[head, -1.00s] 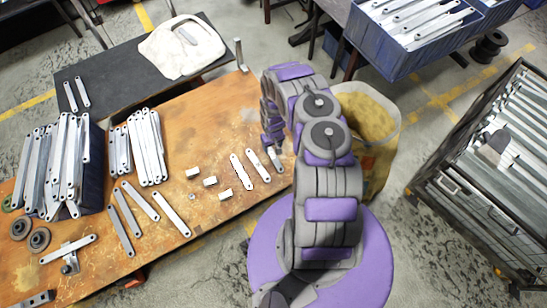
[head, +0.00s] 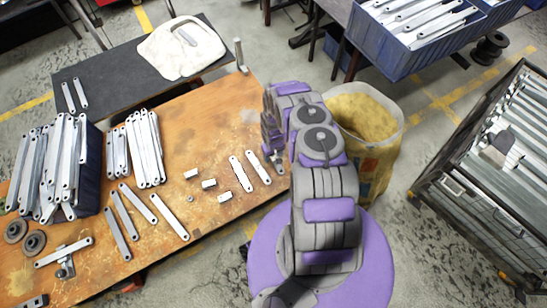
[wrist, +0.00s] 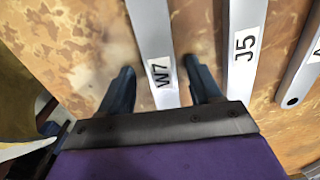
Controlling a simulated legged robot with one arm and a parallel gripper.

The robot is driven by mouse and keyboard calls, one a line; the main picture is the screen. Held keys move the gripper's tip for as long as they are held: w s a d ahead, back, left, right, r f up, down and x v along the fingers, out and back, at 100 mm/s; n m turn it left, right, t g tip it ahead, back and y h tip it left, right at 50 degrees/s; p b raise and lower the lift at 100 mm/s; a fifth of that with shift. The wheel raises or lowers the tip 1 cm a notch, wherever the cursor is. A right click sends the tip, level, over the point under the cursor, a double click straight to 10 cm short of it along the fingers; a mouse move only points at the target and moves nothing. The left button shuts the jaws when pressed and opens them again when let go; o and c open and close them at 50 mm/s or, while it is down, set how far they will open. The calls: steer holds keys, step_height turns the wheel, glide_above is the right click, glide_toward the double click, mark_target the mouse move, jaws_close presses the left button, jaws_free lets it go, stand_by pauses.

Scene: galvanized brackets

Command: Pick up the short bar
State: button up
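My gripper (wrist: 161,88) is open. In the wrist view its two dark fingers stand on either side of a flat grey bar labelled W7 (wrist: 151,40), with gaps on both sides. A bar labelled J5 (wrist: 241,45) lies to its right, and part of another bar (wrist: 304,70) shows at the right edge. In the head view my gripper (head: 272,148) is over the right end of the wooden table. Two bars, one (head: 240,173) and another (head: 258,167), lie beside it. The W7 bar is mostly hidden there, with its end (head: 278,163) showing.
Small blocks (head: 208,184) and longer bars (head: 169,216) lie left on the wooden table (head: 205,150). A blue bin (head: 91,180) full of bars stands further left. A yellow sack (head: 385,150) stands by the table's right edge. A black bench (head: 110,75) adjoins behind.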

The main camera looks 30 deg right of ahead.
steer(key=shift+a, duration=0.35)
steer(key=shift+c, duration=2.2)
steer(key=shift+d, duration=0.4)
steer(key=c, duration=0.6)
jaws_close()
steer(key=shift+a, duration=0.2)
steer(key=shift+r, duration=0.1)
